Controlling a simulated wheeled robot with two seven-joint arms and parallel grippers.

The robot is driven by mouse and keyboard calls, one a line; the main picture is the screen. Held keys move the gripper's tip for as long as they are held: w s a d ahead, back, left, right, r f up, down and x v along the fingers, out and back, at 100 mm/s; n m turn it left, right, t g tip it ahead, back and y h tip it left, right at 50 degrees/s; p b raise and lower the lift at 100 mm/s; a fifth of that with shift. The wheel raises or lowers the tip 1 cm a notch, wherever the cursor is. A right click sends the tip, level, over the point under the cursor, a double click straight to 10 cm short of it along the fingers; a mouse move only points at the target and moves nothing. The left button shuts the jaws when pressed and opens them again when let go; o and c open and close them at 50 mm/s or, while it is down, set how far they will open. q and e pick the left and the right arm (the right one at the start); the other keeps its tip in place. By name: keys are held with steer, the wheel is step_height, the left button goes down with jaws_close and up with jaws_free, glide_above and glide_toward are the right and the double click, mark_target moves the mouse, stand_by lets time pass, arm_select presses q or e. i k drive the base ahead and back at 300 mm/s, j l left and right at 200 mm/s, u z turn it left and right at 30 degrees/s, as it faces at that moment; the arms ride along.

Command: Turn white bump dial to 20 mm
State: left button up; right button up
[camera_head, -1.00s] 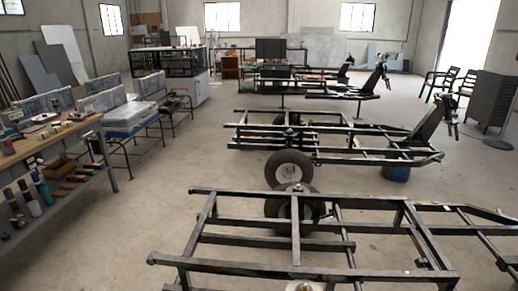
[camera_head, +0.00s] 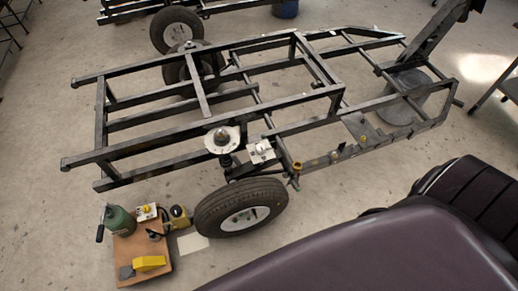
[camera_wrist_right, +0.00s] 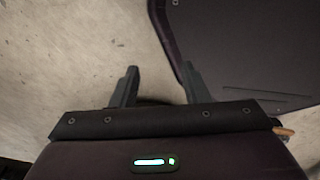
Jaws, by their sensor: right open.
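In the head view, a small white box with a dial-like knob (camera_head: 261,151) is mounted on the metal frame, right of a round white plate (camera_head: 222,139) above the spring and wheel. A second white box with a yellow knob (camera_head: 147,211) is on the wooden board at lower left. I cannot read any marks on either, so the dial's setting is unclear. My right gripper (camera_wrist_right: 160,88) shows in the right wrist view, open and empty, with bare floor beyond its fingers. It is not near any dial in that view. My left gripper is not in view.
The black trailer frame (camera_head: 125,122) spans the head view, with a tyre (camera_head: 212,213) at its near side.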

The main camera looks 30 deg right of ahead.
mark_target(260, 148)
steer(key=z, duration=0.95)
